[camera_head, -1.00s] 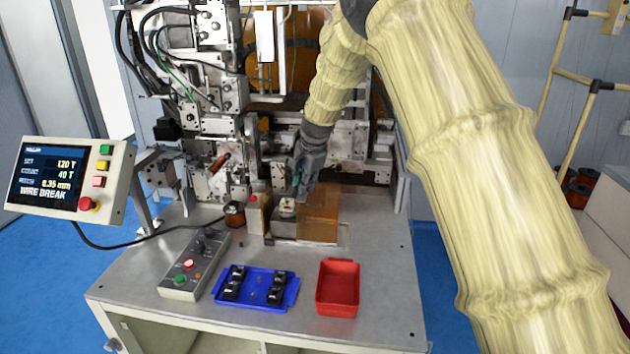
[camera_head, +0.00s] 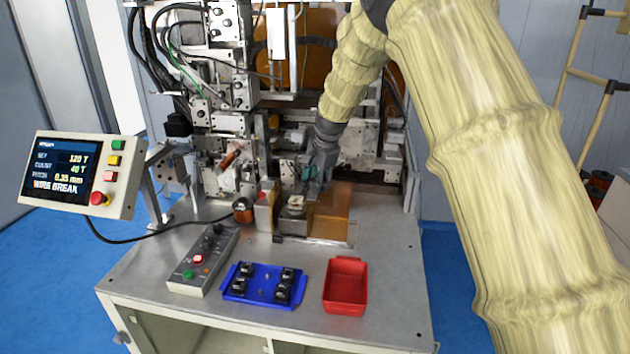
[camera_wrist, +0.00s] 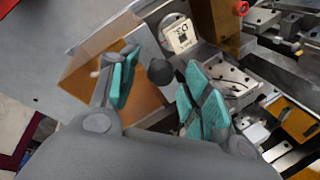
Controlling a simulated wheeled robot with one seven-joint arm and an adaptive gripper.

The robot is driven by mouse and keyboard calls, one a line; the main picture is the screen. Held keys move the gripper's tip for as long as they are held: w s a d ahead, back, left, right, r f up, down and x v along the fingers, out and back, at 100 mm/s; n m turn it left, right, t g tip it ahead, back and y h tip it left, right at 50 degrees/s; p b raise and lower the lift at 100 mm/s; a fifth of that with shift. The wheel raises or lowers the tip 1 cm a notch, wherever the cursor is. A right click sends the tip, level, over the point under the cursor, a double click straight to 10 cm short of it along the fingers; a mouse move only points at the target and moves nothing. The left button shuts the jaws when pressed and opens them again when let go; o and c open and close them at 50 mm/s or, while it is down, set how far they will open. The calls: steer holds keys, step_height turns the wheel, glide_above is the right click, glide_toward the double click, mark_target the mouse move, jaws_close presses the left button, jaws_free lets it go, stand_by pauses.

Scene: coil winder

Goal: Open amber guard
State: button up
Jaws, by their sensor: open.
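The amber guard (camera_head: 336,207) is a see-through orange-brown cover standing on the bench at the front of the winder. It looks closed, with a small pale metal block (camera_head: 295,206) beside its left part. In the wrist view the guard (camera_wrist: 143,97) fills the upper left, partly behind my left finger. A dark round knob (camera_wrist: 160,72) shows near its edge, between my fingers. My gripper (camera_head: 311,183) is over the guard's back left; in the wrist view its teal-padded fingers (camera_wrist: 160,88) are apart, on either side of the knob. I cannot tell whether either touches it.
A blue tray (camera_head: 264,287) with black parts and an empty red bin (camera_head: 345,286) stand at the front. A grey button box (camera_head: 203,262) and a copper spool (camera_head: 243,210) are to the left. The display (camera_head: 62,167) reads WIRE BREAK. Winder parts crowd close behind my gripper.

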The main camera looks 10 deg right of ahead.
steer(key=v, duration=1.1)
steer(key=shift+r, duration=0.25)
steer(key=shift+d, duration=0.1)
